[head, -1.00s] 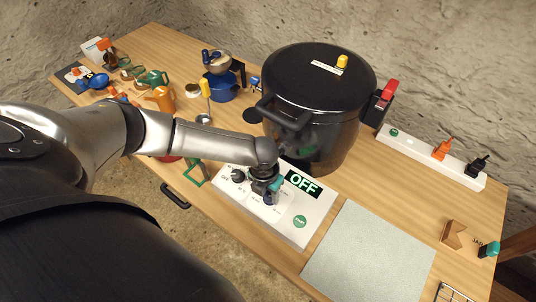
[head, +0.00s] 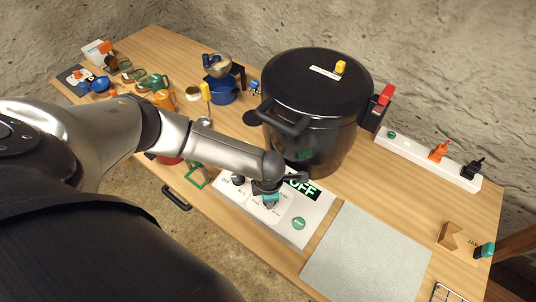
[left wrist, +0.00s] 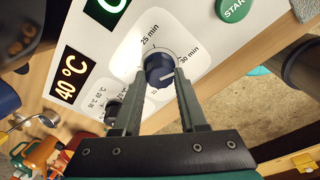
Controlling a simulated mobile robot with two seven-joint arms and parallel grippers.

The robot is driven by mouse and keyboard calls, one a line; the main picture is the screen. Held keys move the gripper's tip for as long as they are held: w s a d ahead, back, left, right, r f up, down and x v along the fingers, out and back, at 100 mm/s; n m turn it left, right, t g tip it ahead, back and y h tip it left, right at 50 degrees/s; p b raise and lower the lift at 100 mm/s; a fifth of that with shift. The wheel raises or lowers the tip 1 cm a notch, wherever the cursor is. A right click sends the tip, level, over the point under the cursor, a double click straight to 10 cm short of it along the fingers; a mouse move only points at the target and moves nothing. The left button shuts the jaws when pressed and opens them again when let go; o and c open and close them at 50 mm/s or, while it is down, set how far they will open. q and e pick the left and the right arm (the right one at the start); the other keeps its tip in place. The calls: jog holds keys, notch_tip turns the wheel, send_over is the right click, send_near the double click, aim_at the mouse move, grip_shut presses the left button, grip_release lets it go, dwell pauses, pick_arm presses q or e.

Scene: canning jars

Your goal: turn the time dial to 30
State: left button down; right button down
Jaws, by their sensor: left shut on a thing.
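The time dial (left wrist: 157,68) is a dark blue round knob with a white pointer line on the white control panel (head: 306,232). In the left wrist view its pointer faces right, roughly towards the "30 min" mark; the exact setting is hard to read. My left gripper (left wrist: 160,73) is shut on the dial, one finger on each side. In the head view the left gripper (head: 268,198) is over the panel and hides the time dial. My right gripper is not in view.
A second knob (left wrist: 113,108) sits close beside the left gripper, near a 40 °C display (left wrist: 69,76). A green START button (head: 299,223) is on the panel. A large black canner (head: 318,110) stands behind. A grey mat (head: 367,255) lies clear to the right.

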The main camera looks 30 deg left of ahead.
pick_arm(q)
jog(key=shift+s+m, duration=0.15)
jog(key=shift+m, duration=0.35)
jog(key=shift+c, duration=2.3)
grip_release()
jog(key=shift+d+r, duration=0.1)
jog(key=shift+r, duration=0.4)
notch_tip(320, 180, up, 14)
jog(key=s+d+p, duration=0.1)
jog(key=s+p, duration=0.1)
jog(key=shift+d, duration=0.2)
